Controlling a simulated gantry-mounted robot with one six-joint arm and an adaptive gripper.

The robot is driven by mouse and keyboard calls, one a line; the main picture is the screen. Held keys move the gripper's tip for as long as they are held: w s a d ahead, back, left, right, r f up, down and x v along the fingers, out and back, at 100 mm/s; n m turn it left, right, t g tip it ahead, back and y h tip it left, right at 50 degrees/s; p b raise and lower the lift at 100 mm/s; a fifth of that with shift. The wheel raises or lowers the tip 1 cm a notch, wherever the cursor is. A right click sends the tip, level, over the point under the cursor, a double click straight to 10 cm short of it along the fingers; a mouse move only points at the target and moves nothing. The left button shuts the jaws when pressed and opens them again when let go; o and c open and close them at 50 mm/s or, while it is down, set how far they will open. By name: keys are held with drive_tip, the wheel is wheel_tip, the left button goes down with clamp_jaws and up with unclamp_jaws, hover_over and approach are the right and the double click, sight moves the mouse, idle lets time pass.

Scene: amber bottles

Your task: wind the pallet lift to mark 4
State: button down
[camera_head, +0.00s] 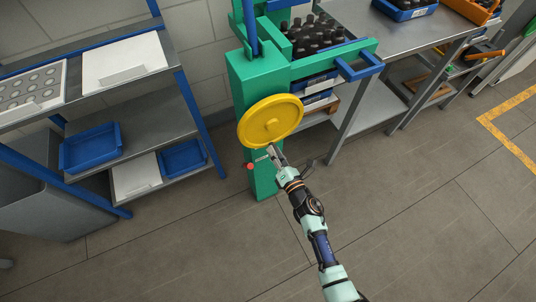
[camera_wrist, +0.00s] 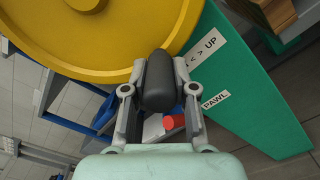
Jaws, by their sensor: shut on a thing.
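The pallet lift is a green column (camera_head: 247,88) with a yellow handwheel (camera_head: 270,121) on its front. In the wrist view the wheel (camera_wrist: 60,30) fills the upper left, beside white labels reading "UP" (camera_wrist: 207,49) and "PAWL" (camera_wrist: 215,101). My gripper (camera_head: 272,150) is at the wheel's lower edge. In the wrist view its fingers are shut on a dark rounded handle (camera_wrist: 160,82) at the wheel's rim. A red knob (camera_head: 250,166) sits just left of my gripper, low on the column. The height marks cannot be made out.
Dark bottles (camera_head: 315,36) stand on the lift's carriage, with blue crates (camera_head: 318,84) below. A steel shelf (camera_head: 150,106) with blue trays stands left, a steel table (camera_head: 365,28) right. The floor in front is clear.

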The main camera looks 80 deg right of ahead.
sight(281, 138)
drive_tip(key=s+d+n, duration=0.2)
drive_tip(key=n, duration=0.1)
drive_tip(key=shift+s+r, duration=0.1)
drive_tip(key=shift+r, duration=0.15)
drive_tip(key=shift+s+d+r+n, duration=0.3)
drive_tip(key=shift+s+d+n, duration=0.25)
drive_tip(key=shift+n, duration=0.35)
drive_tip(key=c, duration=0.9)
unclamp_jaws()
drive_tip(key=shift+a+f, duration=0.1)
drive_tip(key=shift+s+a, duration=0.25)
drive_tip(key=v, duration=1.1)
drive_tip(key=shift+s+a, duration=0.1)
drive_tip(key=shift+a, duration=0.1)
